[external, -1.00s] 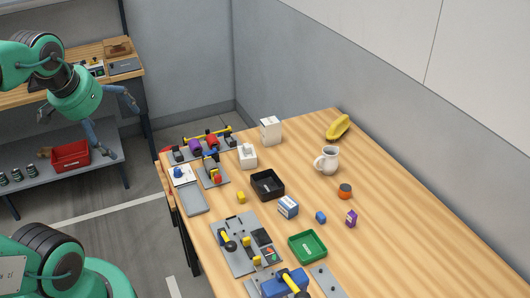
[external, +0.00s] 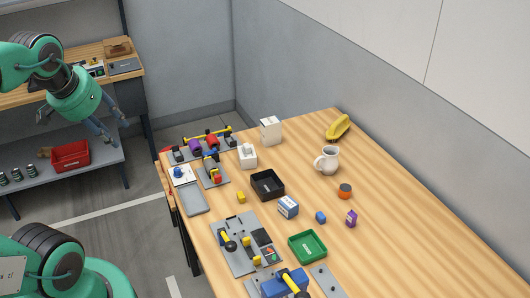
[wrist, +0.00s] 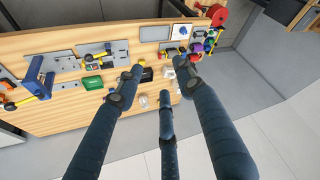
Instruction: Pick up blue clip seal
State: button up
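A small blue block-like piece (external: 321,217) lies on the wooden table, right of a blue-and-white box (external: 288,207). Another small blue piece (external: 179,172) sits on a white card at the table's left end; it also shows in the wrist view (wrist: 183,31). I cannot tell for certain which is the blue clip seal. My gripper (external: 113,128) hangs in the air left of the table, well away from both pieces. In the wrist view my gripper (wrist: 155,79) has its dark blue fingers spread, with nothing between them.
The table's right part is clear. A shelf with a red bin (external: 70,156) is behind my arm.

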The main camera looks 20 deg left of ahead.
jog(key=w+d+r+m+g+p, duration=0.1)
jog(key=w+d+r+p, duration=0.2)
jog(key=w, duration=0.5)
jog(key=w+d+r+m+g, duration=0.1)
jog(key=w+d+r+g, duration=0.15)
jog(key=w+d, duration=0.45)
jog(key=w+d+f+m+g+p, duration=0.2)
jog(key=w+d+f+m+p, duration=0.15)
jog(key=w+d, duration=0.95)
jog(key=w+d+f+m+g+y+p, duration=0.1)
jog(key=w+d+f, duration=0.3)
jog(key=d+f, duration=0.25)
jog(key=w+d+f+g+p, duration=0.1)
jog(key=w+d+f+p, duration=0.1)
jog(key=w+d+f, duration=0.35)
jog(key=s+d+f+m+g+y+p, duration=0.1)
jog(key=s+d+f+m+y+p, duration=0.1)
jog(key=d+f, duration=1.4)
notch_tip(320, 180, down, 3)
jog(key=shift+s+d+r, duration=0.1)
jog(key=shift+s+d, duration=0.05)
jog(key=shift+s, duration=0.35)
jog(key=shift+g, duration=0.25)
